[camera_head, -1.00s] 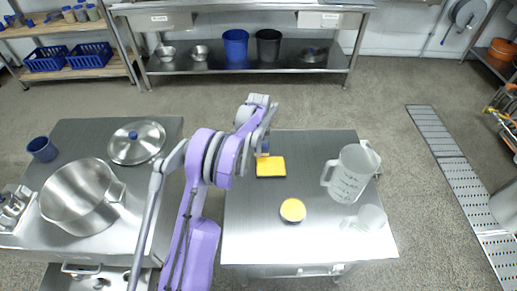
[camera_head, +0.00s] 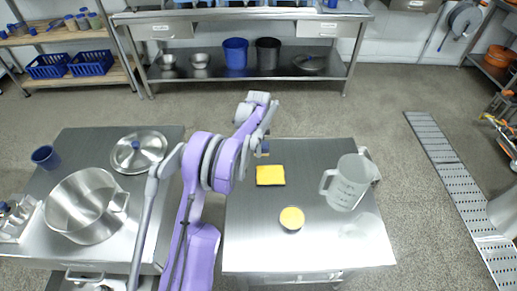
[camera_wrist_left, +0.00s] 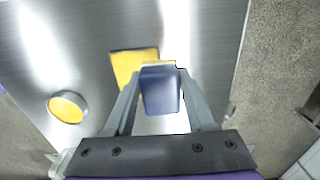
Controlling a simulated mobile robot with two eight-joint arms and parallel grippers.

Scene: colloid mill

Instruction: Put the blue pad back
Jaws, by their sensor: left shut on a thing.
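The blue pad (camera_wrist_left: 160,90) is between the fingers of my left gripper (camera_wrist_left: 160,108) in the left wrist view, and the gripper is shut on it. In the head view my left gripper (camera_head: 264,144) is near the far edge of the right steel table (camera_head: 245,235), just beyond a yellow square pad (camera_head: 270,175). Only a small bit of blue (camera_head: 265,147) shows there. The yellow square pad also shows in the left wrist view (camera_wrist_left: 125,65), with a yellow strip right behind the blue pad. My right gripper is not in view.
A round yellow piece (camera_head: 291,218) and a clear measuring jug (camera_head: 347,183) stand on the right table. A steel pot (camera_head: 85,205), a lid (camera_head: 138,151) and a blue cup (camera_head: 45,156) stand on the left table. The right table's front left is bare.

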